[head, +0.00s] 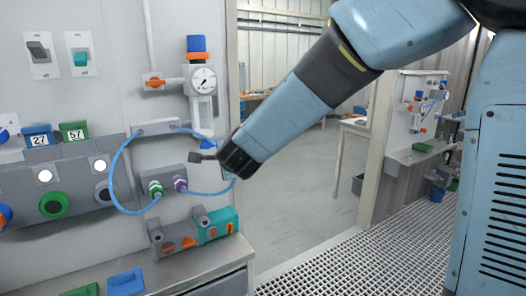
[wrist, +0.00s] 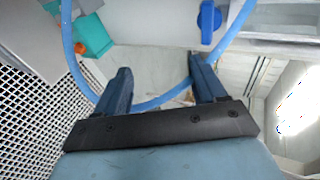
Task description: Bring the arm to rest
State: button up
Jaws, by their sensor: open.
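My arm reaches in from the upper right in the head view, over the doorway side of the wall panel. My gripper (head: 203,156) is at its end, in front of the panel's right edge. In the wrist view my gripper (wrist: 160,78) shows two dark blue fingers standing wide apart. A blue tube (wrist: 150,103) curves across the space at the fingers. I cannot tell whether it touches them. In the head view the blue tube (head: 118,160) loops between the upper block and two fittings (head: 168,187), partly hidden near my gripper.
A pressure gauge (head: 203,80) with a blue cap is above my gripper. Blue and green trays (head: 126,283) lie at the front. A doorway with open floor (head: 300,190) is to the right.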

jog(key=s+d+r+n+g+y, duration=0.1)
jog(key=s+d+r+n, duration=0.3)
jog(key=d, duration=0.4)
jog(key=s+d+n+g+h, duration=0.5)
jog(key=s+d+n, duration=0.4)
jog(key=s+d, duration=1.2)
jog(key=d, duration=0.5)
jog(key=shift+s+f, duration=0.4)
